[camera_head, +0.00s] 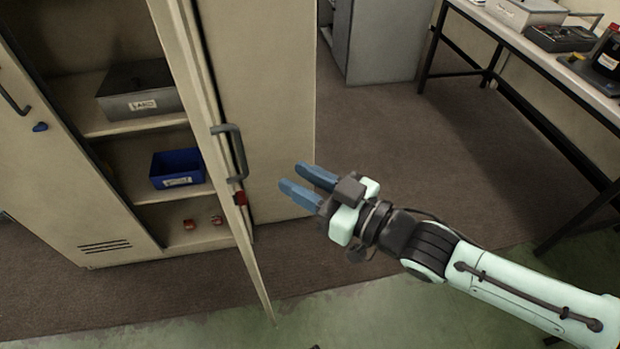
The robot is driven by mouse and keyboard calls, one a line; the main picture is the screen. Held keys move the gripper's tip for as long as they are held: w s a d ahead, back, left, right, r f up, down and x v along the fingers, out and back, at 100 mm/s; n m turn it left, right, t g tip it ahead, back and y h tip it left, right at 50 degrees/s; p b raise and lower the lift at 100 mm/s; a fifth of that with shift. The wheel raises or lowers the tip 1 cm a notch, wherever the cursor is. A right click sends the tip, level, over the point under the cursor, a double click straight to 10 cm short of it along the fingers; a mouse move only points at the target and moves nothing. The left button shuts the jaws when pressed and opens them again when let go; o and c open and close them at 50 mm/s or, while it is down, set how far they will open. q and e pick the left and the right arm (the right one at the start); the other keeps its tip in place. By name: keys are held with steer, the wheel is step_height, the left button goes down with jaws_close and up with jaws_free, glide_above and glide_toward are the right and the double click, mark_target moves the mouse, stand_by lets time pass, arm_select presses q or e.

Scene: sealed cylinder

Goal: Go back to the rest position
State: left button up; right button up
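My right gripper (299,184) is in the middle of the view, its arm coming in from the lower right. Its two blue fingers are apart with nothing between them. They point left, toward the open door (213,150) of a beige cabinet (105,225). The gripper appears clear of the door and its dark handle (236,152), though the exact gap is hard to judge. My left gripper is not in view.
The cabinet shelves hold a grey box (140,100), a blue bin (177,169) and small red items (190,224). A workbench (545,60) with devices stands at the upper right. A grey cabinet (385,40) stands behind. The brown floor (420,140) between is clear.

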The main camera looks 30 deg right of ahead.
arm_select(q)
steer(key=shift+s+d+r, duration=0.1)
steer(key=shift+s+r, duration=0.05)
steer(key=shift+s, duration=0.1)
arm_select(e)
steer(key=shift+s+d, duration=0.2)
steer(key=shift+s, duration=0.35)
